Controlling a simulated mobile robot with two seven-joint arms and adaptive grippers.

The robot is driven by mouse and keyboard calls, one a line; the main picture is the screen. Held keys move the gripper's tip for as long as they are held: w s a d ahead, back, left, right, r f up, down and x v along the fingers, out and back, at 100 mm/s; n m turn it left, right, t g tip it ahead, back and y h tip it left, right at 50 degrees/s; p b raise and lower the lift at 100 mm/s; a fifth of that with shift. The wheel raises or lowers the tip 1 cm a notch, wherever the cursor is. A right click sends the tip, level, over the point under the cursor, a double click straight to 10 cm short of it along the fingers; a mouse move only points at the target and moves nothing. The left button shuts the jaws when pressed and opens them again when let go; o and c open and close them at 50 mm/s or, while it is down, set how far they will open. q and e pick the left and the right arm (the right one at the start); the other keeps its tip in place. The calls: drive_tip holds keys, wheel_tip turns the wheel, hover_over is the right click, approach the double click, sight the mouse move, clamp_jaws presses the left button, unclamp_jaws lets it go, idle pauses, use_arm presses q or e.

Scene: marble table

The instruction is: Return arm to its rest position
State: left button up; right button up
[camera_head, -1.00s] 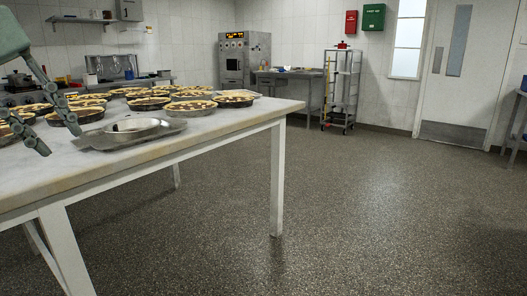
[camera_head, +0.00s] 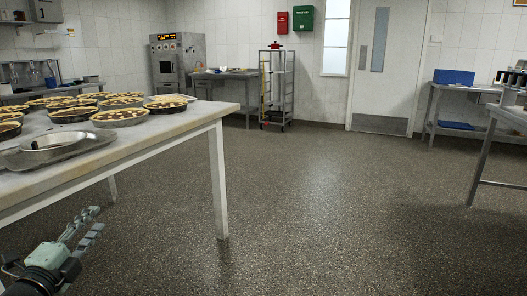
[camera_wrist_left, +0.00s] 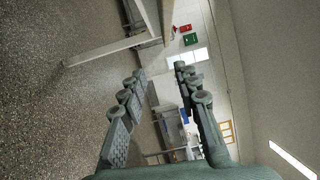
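My left gripper (camera_head: 97,220) is low at the left of the head view, below the table top and in front of the table's near side. In the left wrist view its two fingers (camera_wrist_left: 159,72) stand apart with nothing between them. It is clear of the pies. The marble table (camera_head: 160,130) holds several lattice pies (camera_head: 120,117) and a metal tray (camera_head: 85,146) with a tin on it. My right gripper is not in view.
A white table leg (camera_head: 218,180) stands to the right of my left gripper. The speckled floor (camera_head: 330,190) is open in the middle. A wheeled rack (camera_head: 276,85) and an oven (camera_head: 178,60) stand at the back. A metal table (camera_head: 480,165) is at the right.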

use_arm(q)
drive_tip(key=s+d+f+n+g+y, duration=0.15)
drive_tip(key=s+f+n+g, duration=0.35)
drive_tip(key=f, duration=0.7)
drive_tip(key=s+f+n+g+y, duration=0.3)
drive_tip(key=s+f+n, duration=0.4)
drive_tip(key=f, duration=0.5)
drive_tip(key=s+d+f+n+g+h, duration=0.1)
drive_tip(key=s+d+f+n+g, duration=0.1)
drive_tip(key=s+d+f, duration=0.3)
drive_tip(key=s+d+f+n+g+h, duration=0.1)
drive_tip(key=s+d+f+n+g, duration=0.2)
drive_tip(key=s+f, duration=0.4)
drive_tip(key=s+d+g, duration=0.1)
drive_tip(key=s+g, duration=0.1)
drive_tip(key=s, duration=0.1)
drive_tip(key=shift+d+p, duration=0.3)
drive_tip(key=shift+d, duration=0.05)
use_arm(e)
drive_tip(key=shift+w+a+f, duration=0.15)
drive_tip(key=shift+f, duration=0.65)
use_arm(q)
drive_tip(key=shift+h, duration=0.25)
